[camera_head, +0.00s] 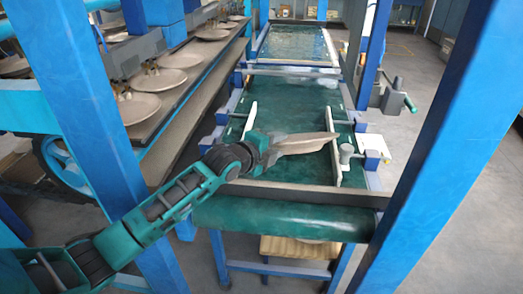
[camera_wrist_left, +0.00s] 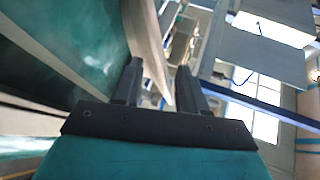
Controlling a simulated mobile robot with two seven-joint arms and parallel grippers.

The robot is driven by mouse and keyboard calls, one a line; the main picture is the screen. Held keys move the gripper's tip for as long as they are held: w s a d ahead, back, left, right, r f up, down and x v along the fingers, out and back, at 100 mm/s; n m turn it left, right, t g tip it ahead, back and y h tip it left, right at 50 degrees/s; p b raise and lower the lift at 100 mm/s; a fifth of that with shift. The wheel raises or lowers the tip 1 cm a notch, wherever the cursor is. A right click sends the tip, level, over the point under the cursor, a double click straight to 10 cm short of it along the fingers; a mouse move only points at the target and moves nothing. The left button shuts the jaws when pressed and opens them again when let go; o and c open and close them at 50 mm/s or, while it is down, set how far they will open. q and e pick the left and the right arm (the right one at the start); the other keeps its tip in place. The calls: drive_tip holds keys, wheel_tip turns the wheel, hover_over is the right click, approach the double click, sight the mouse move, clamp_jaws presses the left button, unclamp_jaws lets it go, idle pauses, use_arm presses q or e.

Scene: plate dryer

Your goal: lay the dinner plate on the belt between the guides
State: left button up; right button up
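The pale dinner plate (camera_head: 308,143) shows nearly edge-on in the head view, above the green belt (camera_head: 290,92). Its far edge is close to the right white guide (camera_head: 333,150); I cannot tell whether they touch. The left white guide (camera_head: 250,117) stands behind my gripper. My left gripper (camera_head: 272,148) is shut on the near edge of the plate. In the left wrist view, the plate rim (camera_wrist_left: 146,50) passes between the two dark fingers (camera_wrist_left: 158,85). My right gripper is out of view.
A rack (camera_head: 205,70) with several plates (camera_head: 157,80) runs along the left. Blue posts (camera_head: 440,150) frame both sides. A grey bar (camera_head: 300,195) crosses the near belt end above the roller. A clamp (camera_head: 348,152) sits beside the right guide. Bare belt lies beyond the plate.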

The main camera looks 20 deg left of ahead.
use_arm(q)
drive_tip(key=p+v, duration=0.1)
drive_tip(key=v, duration=1.1)
drive_tip(key=s+d+f+n+g+y, duration=0.1)
drive_tip(key=s+d+f+n, duration=0.2)
drive_tip(key=s+f+n, duration=0.6)
drive_tip(key=s+d+f+n+g+y, duration=0.1)
drive_tip(key=s+d+f+n+g, duration=0.1)
drive_tip(key=s+f+n, duration=0.7)
wheel_tip(320, 180, down, 4)
drive_tip(key=shift+s+d+r+n, duration=0.1)
drive_tip(key=shift+s+d+n, duration=0.2)
drive_tip(key=shift+s+d, duration=0.3)
drive_tip(key=shift+w+d, duration=0.1)
